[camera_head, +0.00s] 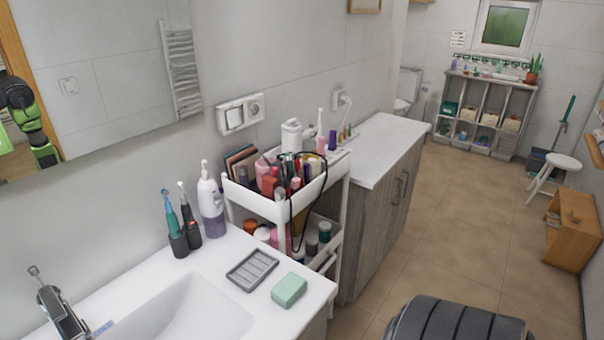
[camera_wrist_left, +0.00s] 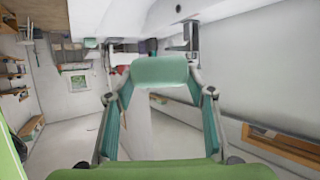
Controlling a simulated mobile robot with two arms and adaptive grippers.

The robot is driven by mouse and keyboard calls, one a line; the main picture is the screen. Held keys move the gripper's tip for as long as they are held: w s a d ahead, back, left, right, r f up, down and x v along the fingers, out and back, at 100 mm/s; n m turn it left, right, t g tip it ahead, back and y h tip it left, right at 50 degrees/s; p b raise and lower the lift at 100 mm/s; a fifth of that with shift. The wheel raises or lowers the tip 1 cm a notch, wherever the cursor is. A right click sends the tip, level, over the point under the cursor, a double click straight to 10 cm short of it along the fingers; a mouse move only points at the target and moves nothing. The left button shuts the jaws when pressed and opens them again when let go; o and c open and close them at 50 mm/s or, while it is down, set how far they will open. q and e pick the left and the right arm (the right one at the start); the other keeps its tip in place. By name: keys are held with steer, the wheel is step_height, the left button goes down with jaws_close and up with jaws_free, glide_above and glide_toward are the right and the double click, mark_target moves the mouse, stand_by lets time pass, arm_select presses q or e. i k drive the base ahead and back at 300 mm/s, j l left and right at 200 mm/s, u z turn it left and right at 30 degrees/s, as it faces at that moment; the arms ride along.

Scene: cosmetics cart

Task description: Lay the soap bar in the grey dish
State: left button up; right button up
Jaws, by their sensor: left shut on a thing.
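A pale green soap bar (camera_head: 289,290) lies on the white counter at its front right corner, in the head view. The empty grey ribbed dish (camera_head: 252,270) lies beside it, to the left and a little further back. My left gripper (camera_wrist_left: 160,72) shows only in the left wrist view. Its two fingers are shut on a pale green soap-like bar (camera_wrist_left: 159,71). I cannot tell how this bar relates to the one on the counter. My right gripper is in neither view.
The sink basin (camera_head: 185,312) and tap (camera_head: 62,308) are left of the dish. Toothbrushes in dark holders (camera_head: 180,240) and a white-purple bottle (camera_head: 211,208) stand behind it. A crowded white cart (camera_head: 262,205) stands right of the counter. A dark striped object (camera_head: 455,320) is at bottom right.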

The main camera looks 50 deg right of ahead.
mark_target(254, 269)
steer(key=l+z, duration=0.4)
steer(key=i+l+z, duration=0.15)
steer(key=z, duration=0.2)
steer(key=i+l+z, duration=0.15)
steer(key=l+z, duration=0.25)
steer(key=i+l, duration=0.1)
steer(key=l, duration=0.1)
